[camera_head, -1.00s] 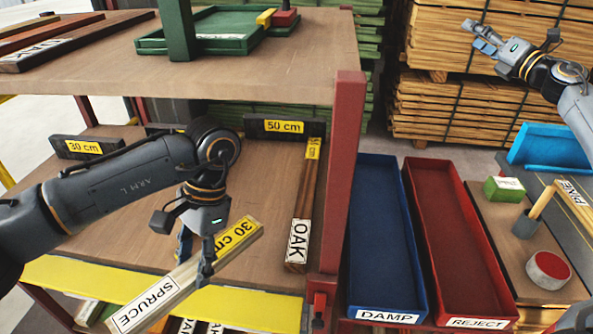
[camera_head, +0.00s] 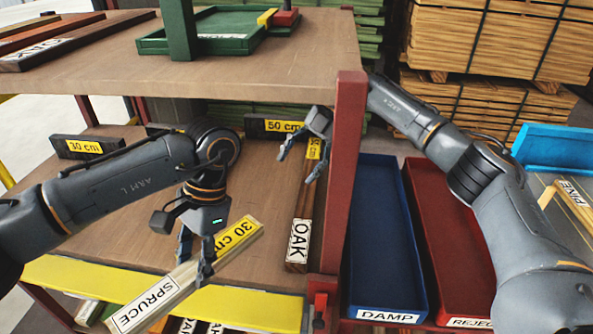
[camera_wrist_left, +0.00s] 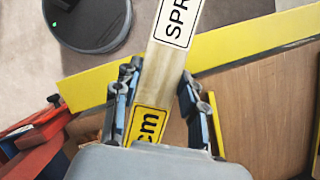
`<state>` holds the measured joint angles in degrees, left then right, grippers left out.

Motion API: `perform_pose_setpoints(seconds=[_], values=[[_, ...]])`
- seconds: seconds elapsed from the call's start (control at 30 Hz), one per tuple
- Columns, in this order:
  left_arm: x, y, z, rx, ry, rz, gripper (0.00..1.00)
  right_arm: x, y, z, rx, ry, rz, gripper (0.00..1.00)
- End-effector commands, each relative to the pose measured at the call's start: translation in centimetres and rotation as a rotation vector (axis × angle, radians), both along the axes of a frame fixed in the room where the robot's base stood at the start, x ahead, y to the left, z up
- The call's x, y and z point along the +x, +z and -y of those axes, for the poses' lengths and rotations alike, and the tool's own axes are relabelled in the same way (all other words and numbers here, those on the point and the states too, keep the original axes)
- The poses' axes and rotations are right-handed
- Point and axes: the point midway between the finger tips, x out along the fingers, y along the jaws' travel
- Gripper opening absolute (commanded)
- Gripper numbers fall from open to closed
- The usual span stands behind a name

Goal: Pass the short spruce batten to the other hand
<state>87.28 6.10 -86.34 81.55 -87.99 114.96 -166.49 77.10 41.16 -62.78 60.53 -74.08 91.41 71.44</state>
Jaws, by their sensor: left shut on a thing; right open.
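The short spruce batten (camera_head: 183,284) is pale wood with a white SPRUCE label and a yellow 30 cm label. It lies slanted over the shelf's yellow front edge in the head view, its SPRUCE end at the lower left. My left gripper (camera_head: 196,270) is shut on the batten near the 30 cm label. The left wrist view shows the batten (camera_wrist_left: 163,78) running between the two fingers (camera_wrist_left: 157,100). My right gripper (camera_head: 303,158) is open and empty, above the back right of the shelf, apart from the batten.
An oak batten (camera_head: 304,212) lies on the shelf (camera_head: 262,215) at the right. A red post (camera_head: 342,170) stands between the shelf and the blue DAMP bin (camera_head: 385,230). A red REJECT bin (camera_head: 447,240) is further right. The upper shelf (camera_head: 240,75) overhangs the back.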

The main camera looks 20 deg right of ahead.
Motion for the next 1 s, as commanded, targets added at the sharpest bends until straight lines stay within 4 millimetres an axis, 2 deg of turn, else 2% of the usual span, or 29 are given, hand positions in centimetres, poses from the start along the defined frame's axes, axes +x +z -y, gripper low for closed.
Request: perform_pose_setpoints(seconds=[0.03, 0.2, 0.47, 1.0], values=[[0.0, 0.0, 0.0, 0.000, 0.000, 0.000, 0.05, -0.5, 0.0, -0.8, -0.062, -0.005, -0.059, 0.69], [0.0, 0.0, 0.0, 0.000, 0.000, 0.000, 0.05, -1.9, -0.2, -1.6, -0.224, -0.053, -0.195, 0.69], [0.0, 0.0, 0.0, 0.000, 0.000, 0.000, 0.05, -3.0, -0.2, -2.9, -0.285, -0.076, -0.234, 0.69], [0.0, 0.0, 0.0, 0.000, 0.000, 0.000, 0.05, -8.1, -0.2, -11.8, -0.280, -0.074, -0.233, 0.69]])
